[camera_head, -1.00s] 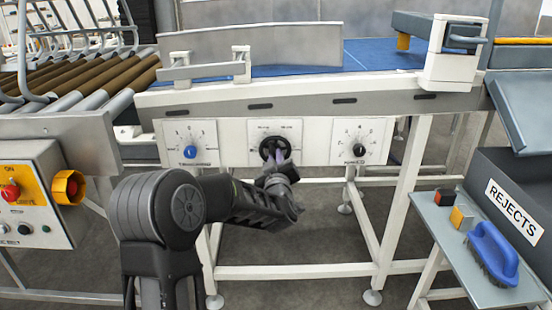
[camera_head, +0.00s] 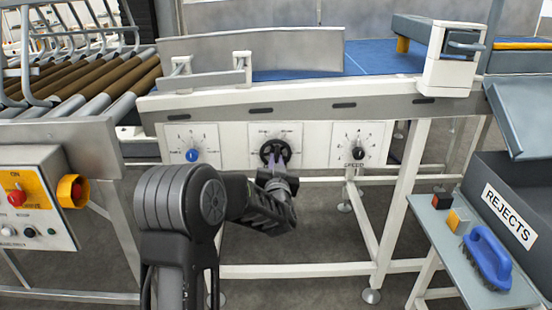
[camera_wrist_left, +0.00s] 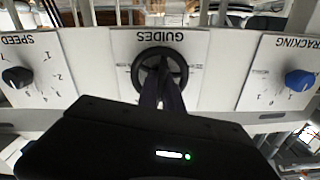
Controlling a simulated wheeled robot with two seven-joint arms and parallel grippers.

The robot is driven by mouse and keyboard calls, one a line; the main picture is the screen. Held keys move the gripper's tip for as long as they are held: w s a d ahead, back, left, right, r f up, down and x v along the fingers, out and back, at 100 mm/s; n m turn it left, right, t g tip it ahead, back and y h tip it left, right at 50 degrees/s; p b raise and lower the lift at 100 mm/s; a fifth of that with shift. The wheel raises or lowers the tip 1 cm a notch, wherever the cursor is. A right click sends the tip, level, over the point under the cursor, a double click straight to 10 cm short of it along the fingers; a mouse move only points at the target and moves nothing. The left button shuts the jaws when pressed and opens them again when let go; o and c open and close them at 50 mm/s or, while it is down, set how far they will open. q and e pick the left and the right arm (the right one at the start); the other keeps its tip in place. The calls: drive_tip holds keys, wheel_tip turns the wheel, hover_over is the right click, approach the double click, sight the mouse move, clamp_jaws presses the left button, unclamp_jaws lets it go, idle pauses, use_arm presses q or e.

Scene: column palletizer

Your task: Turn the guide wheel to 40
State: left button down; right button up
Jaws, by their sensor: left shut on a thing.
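The guide wheel (camera_head: 275,152) is a black spoked handwheel on the middle white panel under the conveyor. My left gripper (camera_head: 275,163) reaches up to it from below and is shut on the wheel's lower part. In the left wrist view the wheel (camera_wrist_left: 160,66) shows upside down under the word GUIDES (camera_wrist_left: 160,37), with the dark fingers of my left gripper (camera_wrist_left: 160,90) at its rim. The scale marks around the wheel are too small to read. My right gripper is not in view.
A blue tracking knob (camera_head: 192,155) sits left of the wheel and a black speed knob (camera_head: 358,154) right of it. A control box (camera_head: 35,205) stands at the left. A side shelf (camera_head: 450,235) with a blue brush (camera_head: 487,257) and a rejects bin (camera_head: 512,205) are at the right.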

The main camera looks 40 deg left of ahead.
use_arm(q)
drive_tip(key=shift+m+p, duration=0.7)
drive_tip(key=shift+m, duration=1)
drive_tip(key=c, duration=1.5)
unclamp_jaws()
drive_tip(key=shift+s+d, duration=0.1)
drive_tip(key=v, duration=0.7)
drive_tip(key=shift+s+d, duration=0.15)
drive_tip(key=shift+s, duration=0.1)
